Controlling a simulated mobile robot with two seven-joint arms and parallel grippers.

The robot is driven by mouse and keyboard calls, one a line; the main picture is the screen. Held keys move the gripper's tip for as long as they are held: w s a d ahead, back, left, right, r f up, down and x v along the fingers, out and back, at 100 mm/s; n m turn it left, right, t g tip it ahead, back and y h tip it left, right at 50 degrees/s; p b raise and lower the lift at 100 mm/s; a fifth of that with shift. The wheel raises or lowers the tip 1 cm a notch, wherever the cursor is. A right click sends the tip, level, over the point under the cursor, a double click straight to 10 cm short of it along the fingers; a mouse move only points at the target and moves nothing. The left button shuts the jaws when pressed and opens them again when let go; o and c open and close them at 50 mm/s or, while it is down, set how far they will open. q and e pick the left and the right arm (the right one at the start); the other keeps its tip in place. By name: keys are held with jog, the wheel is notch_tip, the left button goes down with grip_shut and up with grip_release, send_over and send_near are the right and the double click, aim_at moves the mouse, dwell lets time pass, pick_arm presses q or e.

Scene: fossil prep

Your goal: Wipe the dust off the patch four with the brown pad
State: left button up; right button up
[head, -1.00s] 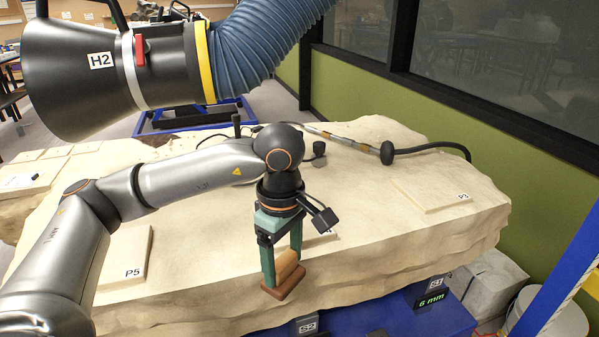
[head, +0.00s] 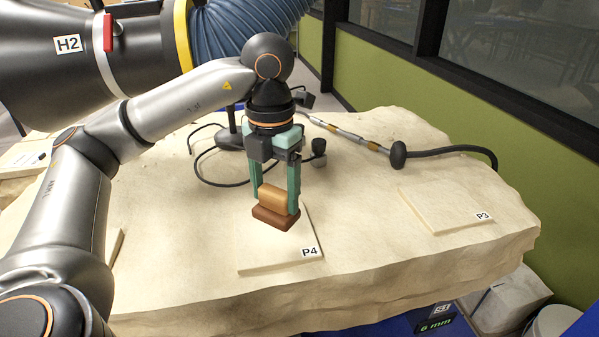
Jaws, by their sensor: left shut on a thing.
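The brown pad (head: 276,218) has a tan block handle (head: 273,197) on top. My left gripper (head: 276,195) is shut on the handle, with its green fingers on either side. The pad is over patch four (head: 262,262), a pale raised square with a P4 label at its lower right corner. I cannot tell whether the pad touches the patch. The pad and gripper hide the upper middle part of the patch. No dust stands out clearly on it. My right gripper is not in view.
Patch P3 (head: 440,215) lies to the right on the pale rock slab (head: 370,250). A hose tool (head: 350,138) and a dark cable lie behind. The large black H2 nozzle (head: 60,80) hangs at upper left. The slab between P4 and P3 is clear.

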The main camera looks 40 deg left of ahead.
aim_at(278, 217)
pick_arm(q)
jog(key=shift+w, duration=0.25)
jog(key=shift+w+f, duration=0.1)
jog(key=shift+s+f+b, duration=0.2)
jog(key=shift+f+b, duration=0.3)
jog(key=shift+b, duration=0.1)
jog(key=shift+f+b, duration=0.3)
jog(key=shift+f, duration=0.05)
jog(key=shift+f+b, duration=1.55)
jog(key=shift+f, duration=0.45)
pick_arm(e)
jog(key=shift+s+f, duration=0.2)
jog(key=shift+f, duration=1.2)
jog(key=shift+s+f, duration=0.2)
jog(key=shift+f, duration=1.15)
pick_arm(q)
jog(key=shift+f+b, duration=0.8)
jog(key=shift+f, duration=0.2)
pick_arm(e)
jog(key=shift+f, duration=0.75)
